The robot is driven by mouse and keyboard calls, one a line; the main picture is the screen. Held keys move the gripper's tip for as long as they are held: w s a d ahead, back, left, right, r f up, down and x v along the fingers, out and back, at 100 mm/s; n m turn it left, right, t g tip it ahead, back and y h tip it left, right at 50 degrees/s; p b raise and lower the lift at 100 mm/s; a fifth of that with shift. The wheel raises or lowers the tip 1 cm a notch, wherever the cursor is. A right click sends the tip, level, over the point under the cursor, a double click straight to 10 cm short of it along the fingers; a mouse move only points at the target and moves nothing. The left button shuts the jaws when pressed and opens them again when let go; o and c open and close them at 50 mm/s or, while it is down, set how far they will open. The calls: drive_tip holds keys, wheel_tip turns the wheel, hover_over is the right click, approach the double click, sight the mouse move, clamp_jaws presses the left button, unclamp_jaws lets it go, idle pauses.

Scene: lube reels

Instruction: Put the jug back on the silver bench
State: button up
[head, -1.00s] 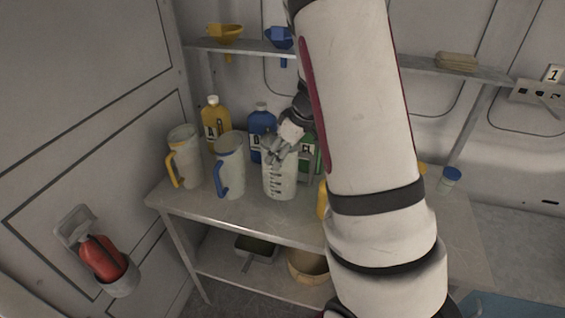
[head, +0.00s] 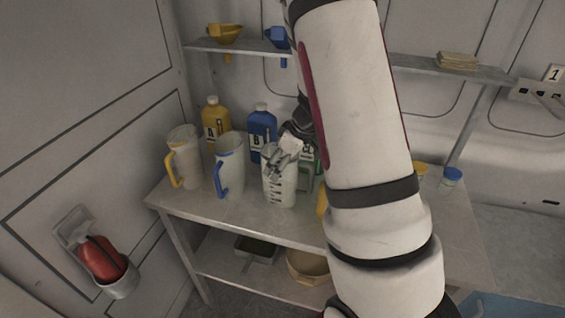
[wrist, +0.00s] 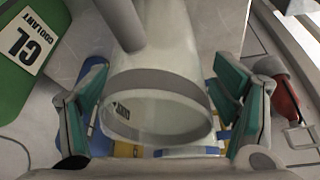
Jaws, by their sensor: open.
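The clear measuring jug (head: 279,186) with dark graduation marks stands upright on the silver bench (head: 250,218), right of a blue-handled jug. My gripper (head: 283,160) is at the jug's top in the head view, partly hiding its rim. In the wrist view the jug (wrist: 165,65) with its grey rim and grey handle lies between my gripper's two teal-padded fingers (wrist: 165,100). The fingers are spread, one on each side, with the jug not clamped. My arm hides part of the bench to the right.
A yellow-handled jug (head: 184,157) and blue-handled jug (head: 230,168) stand left. Behind are yellow (head: 214,118) and blue (head: 262,125) bottles and a green coolant bottle (wrist: 35,45). A shelf (head: 430,66) runs above. A blue-lidded container (head: 451,178) stands right.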

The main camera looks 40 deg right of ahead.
wheel_tip(320, 180, up, 31)
drive_tip(key=s+m+t+h+p, duration=0.2)
drive_tip(key=m+t+h, duration=0.2)
drive_tip(key=t+h, duration=0.25)
drive_tip(key=s+a+f+g+y, duration=0.2)
drive_tip(key=s+a, duration=0.7)
drive_tip(key=s, duration=0.2)
drive_tip(key=s+a+f+g+y, duration=0.2)
drive_tip(key=s+a+g, duration=0.1)
drive_tip(key=s+a, duration=0.6)
drive_tip(key=s, duration=0.3)
drive_tip(key=shift+s+a+y, duration=0.25)
drive_tip(key=shift+a+y, duration=0.05)
drive_tip(key=shift+y, duration=0.05)
drive_tip(key=shift+f, duration=0.1)
drive_tip(key=w+f+b, duration=0.3)
drive_tip(key=shift+w+f+b, duration=0.15)
drive_tip(key=shift+w+b, duration=0.2)
drive_tip(key=shift+w, duration=0.05)
